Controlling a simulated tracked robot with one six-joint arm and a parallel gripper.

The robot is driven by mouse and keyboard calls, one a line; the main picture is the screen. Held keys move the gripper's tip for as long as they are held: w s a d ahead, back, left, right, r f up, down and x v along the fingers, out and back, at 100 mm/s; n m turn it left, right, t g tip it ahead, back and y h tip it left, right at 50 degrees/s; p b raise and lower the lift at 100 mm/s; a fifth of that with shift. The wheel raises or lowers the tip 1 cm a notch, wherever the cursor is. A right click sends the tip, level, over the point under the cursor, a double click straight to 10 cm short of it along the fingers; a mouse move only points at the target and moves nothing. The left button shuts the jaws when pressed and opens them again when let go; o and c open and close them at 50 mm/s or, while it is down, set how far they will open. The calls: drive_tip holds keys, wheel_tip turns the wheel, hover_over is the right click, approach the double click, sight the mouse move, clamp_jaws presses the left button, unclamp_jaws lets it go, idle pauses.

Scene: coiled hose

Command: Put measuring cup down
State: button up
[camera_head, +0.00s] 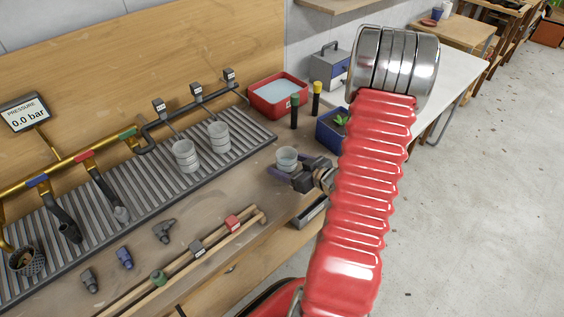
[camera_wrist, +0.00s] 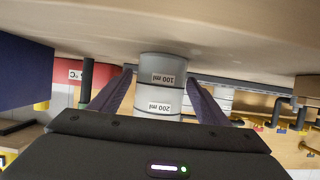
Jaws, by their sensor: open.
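A pale grey measuring cup (camera_head: 287,158) stands on the wooden bench, right of the slatted grate. In the wrist view the same cup (camera_wrist: 160,70) shows the labels 100 ml and 200 ml, and its base appears to meet the bench surface. My gripper (camera_head: 287,173) is at the cup from the right. In the wrist view my gripper (camera_wrist: 158,88) is open, with one dark finger on each side of the cup. Whether either finger touches it I cannot tell. The cup's lower part is partly hidden in the head view.
Two similar grey cups (camera_head: 186,156) (camera_head: 219,136) stand on the slatted grate (camera_head: 150,195). A red basin (camera_head: 277,110), dark and yellow-topped bottles (camera_head: 316,98) and a blue box (camera_head: 328,132) are behind the cup. Small fittings (camera_head: 125,258) and wooden rails (camera_head: 185,268) lie in front.

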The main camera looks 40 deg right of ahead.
sight(294, 168)
drive_tip(key=v, duration=0.8)
drive_tip(key=shift+s+r, duration=0.1)
drive_tip(key=shift+s, duration=0.05)
idle(0.7)
